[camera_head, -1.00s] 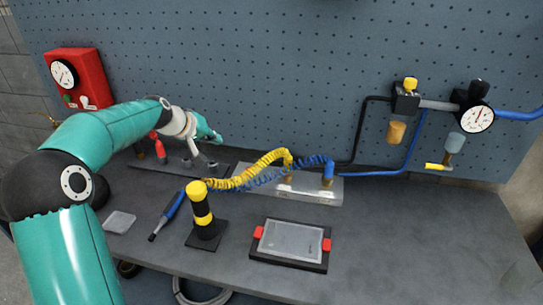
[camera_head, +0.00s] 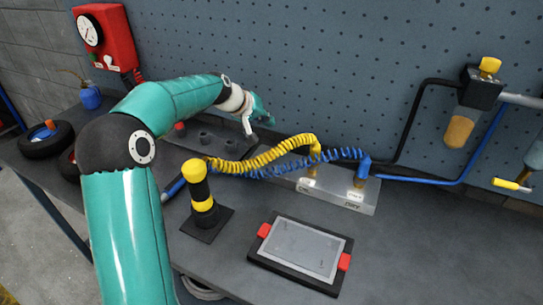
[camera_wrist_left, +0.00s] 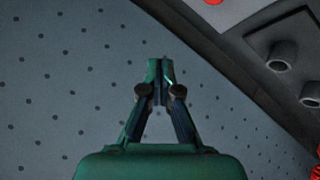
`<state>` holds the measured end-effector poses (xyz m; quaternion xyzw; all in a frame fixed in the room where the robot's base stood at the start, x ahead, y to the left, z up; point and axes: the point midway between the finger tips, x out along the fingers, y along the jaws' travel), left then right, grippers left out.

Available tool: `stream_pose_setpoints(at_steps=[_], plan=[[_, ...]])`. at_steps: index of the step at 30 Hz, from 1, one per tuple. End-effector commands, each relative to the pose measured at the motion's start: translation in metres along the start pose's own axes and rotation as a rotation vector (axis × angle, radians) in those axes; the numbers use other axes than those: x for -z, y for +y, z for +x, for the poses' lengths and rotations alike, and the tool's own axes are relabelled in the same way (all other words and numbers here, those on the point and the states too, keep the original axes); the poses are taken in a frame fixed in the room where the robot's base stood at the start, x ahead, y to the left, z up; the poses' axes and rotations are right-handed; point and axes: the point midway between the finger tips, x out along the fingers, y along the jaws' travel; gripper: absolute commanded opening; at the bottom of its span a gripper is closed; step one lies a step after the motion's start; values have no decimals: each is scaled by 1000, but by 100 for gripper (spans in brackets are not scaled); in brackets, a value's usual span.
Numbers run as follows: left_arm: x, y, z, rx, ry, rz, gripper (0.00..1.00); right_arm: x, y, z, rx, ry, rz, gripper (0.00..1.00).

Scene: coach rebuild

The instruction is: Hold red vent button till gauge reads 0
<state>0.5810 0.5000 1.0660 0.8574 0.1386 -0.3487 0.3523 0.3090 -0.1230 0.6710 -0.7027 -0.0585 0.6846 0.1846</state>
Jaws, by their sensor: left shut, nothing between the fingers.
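A red box (camera_head: 116,38) hangs on the pegboard at the upper left of the head view. It carries a round white gauge (camera_head: 89,30) whose reading is too small to tell. Small light and dark details show on the box's lower face; I cannot make out a red vent button there. My left gripper (camera_head: 262,110) is to the right of the box, near the pegboard and above a dark plate with sockets (camera_head: 208,137). In the left wrist view its fingers (camera_wrist_left: 160,72) are shut and empty, against the pegboard. My right gripper is not in view.
A yellow-and-black post (camera_head: 203,212) and a grey tray with red clips (camera_head: 303,248) stand on the bench. Yellow (camera_head: 268,160) and blue coiled hoses run to a metal block (camera_head: 335,192). A regulator (camera_head: 480,85) hangs at right. A blue oil can (camera_head: 90,97) is far left.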

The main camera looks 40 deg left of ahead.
Motion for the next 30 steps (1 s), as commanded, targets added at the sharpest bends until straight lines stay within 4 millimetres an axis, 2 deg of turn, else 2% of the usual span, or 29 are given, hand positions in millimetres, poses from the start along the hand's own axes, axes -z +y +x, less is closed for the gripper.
stream_pose_setpoints(at_steps=[10,24,30], plan=[[-8,-6,12,-1,-4,2,0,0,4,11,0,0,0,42],[-40,-37,55,-1,-4,2,0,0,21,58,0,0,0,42],[-46,-43,63,-1,-3,2,0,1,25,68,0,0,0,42]])
